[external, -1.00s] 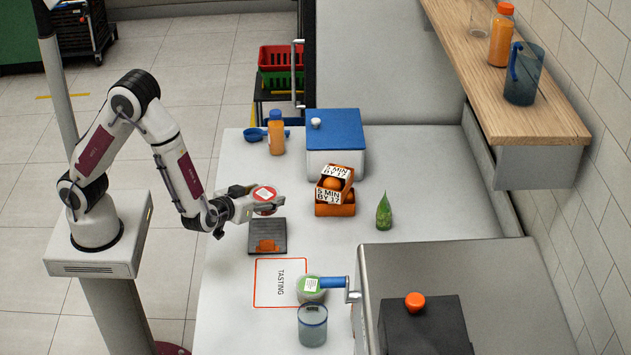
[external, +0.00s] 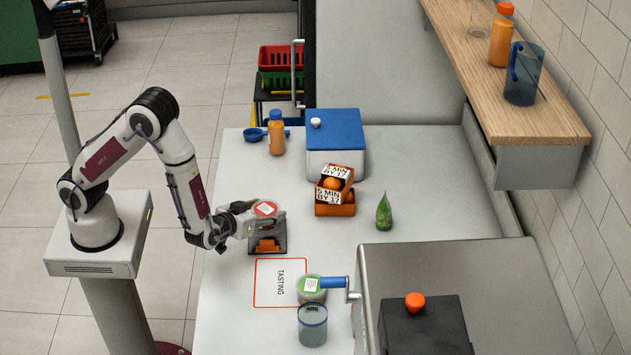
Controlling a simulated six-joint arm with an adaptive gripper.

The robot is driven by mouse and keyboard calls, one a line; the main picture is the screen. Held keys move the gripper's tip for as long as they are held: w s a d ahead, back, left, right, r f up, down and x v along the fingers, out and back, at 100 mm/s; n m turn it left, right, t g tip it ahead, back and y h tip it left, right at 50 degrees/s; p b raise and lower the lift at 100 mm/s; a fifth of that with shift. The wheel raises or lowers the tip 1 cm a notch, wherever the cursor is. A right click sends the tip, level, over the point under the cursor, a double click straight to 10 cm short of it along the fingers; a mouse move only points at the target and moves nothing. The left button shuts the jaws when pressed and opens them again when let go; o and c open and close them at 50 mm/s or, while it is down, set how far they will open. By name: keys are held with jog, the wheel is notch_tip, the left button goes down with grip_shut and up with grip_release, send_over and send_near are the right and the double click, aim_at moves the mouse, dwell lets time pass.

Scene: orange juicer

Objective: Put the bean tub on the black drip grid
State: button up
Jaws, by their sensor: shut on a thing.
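My gripper (external: 252,214) is shut on a clear tub with a red lid and a white label (external: 265,209). The label is too small to read. The tub is upright and appears above the far edge of the black drip grid (external: 280,238); the exact height is hard to tell. The grid lies flat on the counter, with an orange piece (external: 265,246) on its near half. Another tub, with a green lid (external: 311,287), stands at the right edge of the tasting mat, so I cannot tell by print which holds beans.
The red-outlined tasting mat (external: 275,297) lies just in front of the grid. A blue-rimmed cup (external: 312,327) and a blue crank handle (external: 334,283) are nearby. Orange crates (external: 336,209), a juice bottle (external: 276,135) and a blue-lidded box (external: 334,160) stand farther back.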

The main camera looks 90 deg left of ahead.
jog(key=shift+f, duration=0.1)
jog(key=shift+f, duration=1.95)
jog(key=shift+f, duration=0.15)
jog(key=o, duration=1.2)
jog(key=shift+c, duration=0.2)
jog(key=shift+d, duration=0.1)
jog(key=shift+v, duration=1.05)
jog(key=v, duration=1)
